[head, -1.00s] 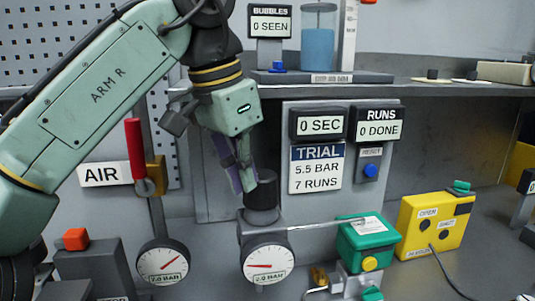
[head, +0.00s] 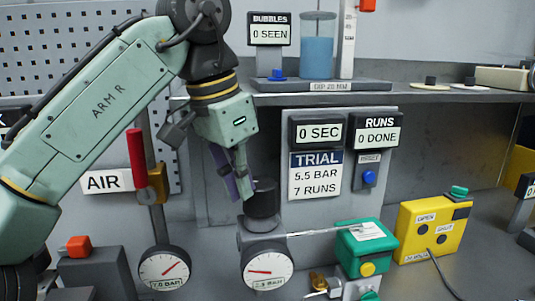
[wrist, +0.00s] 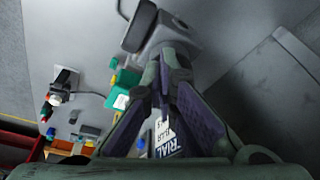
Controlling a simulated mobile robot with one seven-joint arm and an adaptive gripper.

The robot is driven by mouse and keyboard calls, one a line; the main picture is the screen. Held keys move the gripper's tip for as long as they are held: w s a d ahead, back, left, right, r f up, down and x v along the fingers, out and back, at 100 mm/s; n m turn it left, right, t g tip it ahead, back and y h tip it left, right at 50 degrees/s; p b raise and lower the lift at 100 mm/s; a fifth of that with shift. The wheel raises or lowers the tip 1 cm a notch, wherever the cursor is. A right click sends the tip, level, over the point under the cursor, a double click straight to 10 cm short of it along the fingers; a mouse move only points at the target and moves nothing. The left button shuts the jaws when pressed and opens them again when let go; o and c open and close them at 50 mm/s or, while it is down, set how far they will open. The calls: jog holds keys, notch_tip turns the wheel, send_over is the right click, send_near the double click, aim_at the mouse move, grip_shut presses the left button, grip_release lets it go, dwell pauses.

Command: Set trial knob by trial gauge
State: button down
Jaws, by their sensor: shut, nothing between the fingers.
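The black trial knob (head: 262,203) stands upright on the grey regulator body in the head view. Directly below it is the round white trial gauge (head: 267,268), its red needle pointing left and its small readout seeming to say 2.3 BAR. The trial sign (head: 316,174) reads 5.5 BAR, 7 RUNS. My gripper (head: 243,194) points down, shut and empty, with its fingertips at the knob's left side. I cannot tell whether they touch it. The shut gripper (wrist: 165,62) also shows in the wrist view, with a dark part beyond its tips.
A red-handled air lever (head: 136,156) and a second gauge (head: 164,268) reading about 7.0 BAR are to the left. A green box (head: 365,246) and a yellow box (head: 432,230) stand right. The shelf (head: 400,96) overhangs behind. Displays read 0 SEC and 0 DONE.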

jog(key=shift+w+a+f, duration=0.25)
jog(key=shift+w+a, duration=0.7)
jog(key=shift+w, duration=0.4)
jog(key=shift+a, duration=0.25)
jog(key=w+d+v, duration=0.1)
jog(key=v, duration=0.5)
jog(key=shift+r, duration=0.2)
jog(key=shift+s+a, duration=0.1)
jog(key=shift+s, duration=0.05)
